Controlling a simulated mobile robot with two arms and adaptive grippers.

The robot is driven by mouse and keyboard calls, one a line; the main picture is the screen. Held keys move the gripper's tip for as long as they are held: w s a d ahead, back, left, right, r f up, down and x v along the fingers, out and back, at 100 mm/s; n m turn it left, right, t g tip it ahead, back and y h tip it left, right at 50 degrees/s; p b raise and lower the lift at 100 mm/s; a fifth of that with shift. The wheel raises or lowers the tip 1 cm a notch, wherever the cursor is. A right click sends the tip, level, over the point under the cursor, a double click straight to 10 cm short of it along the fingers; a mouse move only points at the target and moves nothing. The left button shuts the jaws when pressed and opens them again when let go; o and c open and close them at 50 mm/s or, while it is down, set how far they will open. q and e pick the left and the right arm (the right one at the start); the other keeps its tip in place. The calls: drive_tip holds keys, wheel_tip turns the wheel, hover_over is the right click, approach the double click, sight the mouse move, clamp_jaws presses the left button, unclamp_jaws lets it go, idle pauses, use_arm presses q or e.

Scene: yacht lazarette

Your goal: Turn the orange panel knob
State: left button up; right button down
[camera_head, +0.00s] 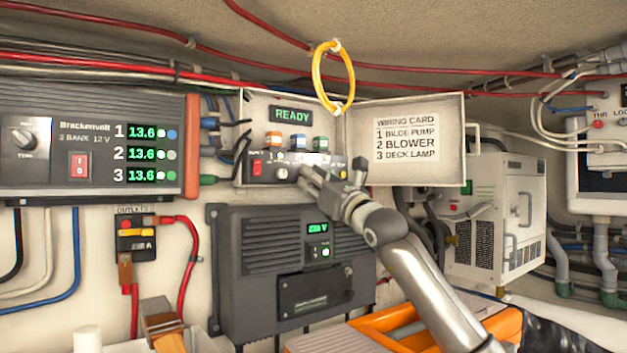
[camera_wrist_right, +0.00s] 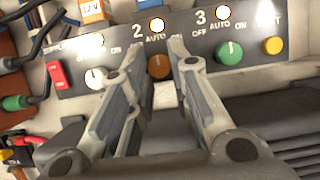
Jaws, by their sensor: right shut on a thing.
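The orange panel knob (camera_wrist_right: 159,67) sits under the number 2 on the grey switch panel (camera_wrist_right: 110,72), below a lit white lamp. My right gripper (camera_wrist_right: 160,62) has one finger on each side of this knob and is shut on it. In the head view my right gripper (camera_head: 308,172) reaches up to the panel from the lower right and hides the orange knob. A white knob (camera_wrist_right: 95,77) is left of it and a green knob (camera_wrist_right: 230,52) right of it. My left gripper is not in view.
A red rocker switch (camera_wrist_right: 56,74) and a yellow button (camera_wrist_right: 273,45) flank the knobs. The open box door carries a wiring card (camera_head: 406,140). A yellow ring (camera_head: 333,78) hangs above. A grey inverter (camera_head: 290,265) is mounted below the panel.

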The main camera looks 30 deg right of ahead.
drive_tip(key=shift+d+r+n+g+y+p, duration=0.15)
drive_tip(key=shift+n+g+y+p, duration=0.35)
drive_tip(key=shift+n+y+p, duration=1.05)
drive_tip(key=shift+d+f+n+g+y+p, duration=0.2)
drive_tip(key=shift+n+g+p, duration=0.45)
drive_tip(key=shift+n, duration=1.95)
drive_tip(key=shift+d+r+n+g+y+p, duration=0.15)
drive_tip(key=shift+n+g+y+p, duration=0.2)
drive_tip(key=shift+n+y+p, duration=1.25)
drive_tip(key=shift+a+n+h+b, duration=0.1)
drive_tip(key=shift+n+h+b, duration=0.2)
drive_tip(key=shift+n+h, duration=0.35)
drive_tip(key=c, duration=1.3)
unclamp_jaws()
drive_tip(key=shift+c, duration=0.2)
drive_tip(key=v, duration=1.2)
